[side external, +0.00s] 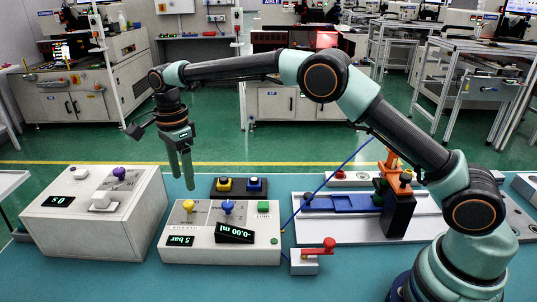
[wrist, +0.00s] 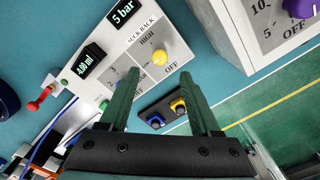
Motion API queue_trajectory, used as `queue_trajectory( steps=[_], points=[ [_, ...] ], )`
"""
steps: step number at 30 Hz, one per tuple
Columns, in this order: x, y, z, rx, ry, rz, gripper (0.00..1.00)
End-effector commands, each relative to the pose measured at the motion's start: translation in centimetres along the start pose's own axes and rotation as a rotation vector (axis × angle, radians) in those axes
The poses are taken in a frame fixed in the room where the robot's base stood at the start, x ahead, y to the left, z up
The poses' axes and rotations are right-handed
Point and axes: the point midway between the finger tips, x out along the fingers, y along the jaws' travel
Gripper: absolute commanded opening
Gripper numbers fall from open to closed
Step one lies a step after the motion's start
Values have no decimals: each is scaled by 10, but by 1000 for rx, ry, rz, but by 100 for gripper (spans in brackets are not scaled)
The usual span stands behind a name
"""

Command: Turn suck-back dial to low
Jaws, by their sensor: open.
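The dispenser box (side external: 222,240) has a yellow dial (side external: 188,206) at its left and a blue dial (side external: 228,207) in the middle. In the wrist view the yellow dial (wrist: 160,57) stands on a grey panel with the words SUCK-BACK, HIGH and OFF beside it. Its pointer direction is too small to tell. My gripper (side external: 185,177) hangs above and behind the box, pointing down, with nothing between its fingers. In the wrist view my gripper (wrist: 158,76) has its fingers spread apart, and the yellow dial lies just beyond the tips. The left finger hides part of the panel.
A larger white box (side external: 90,220) with a purple dial (side external: 119,173) stands to the left. A black box with yellow (side external: 224,184) and blue (side external: 254,184) buttons lies behind the dispenser. A red-handled valve (side external: 318,248) and a blue tube (side external: 322,190) are to the right.

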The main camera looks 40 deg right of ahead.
Motion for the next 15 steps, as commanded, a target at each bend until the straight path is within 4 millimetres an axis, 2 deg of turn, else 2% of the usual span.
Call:
queue_trajectory(
  steps=[1,6,10,15],
  points=[
    [-11,-1,0,0,-1,-4,64],
    [-36,-1,0,1,-1,-2,64],
    [-46,0,0,1,0,-1,64],
    [-49,0,0,1,0,1,64]
  ],
)
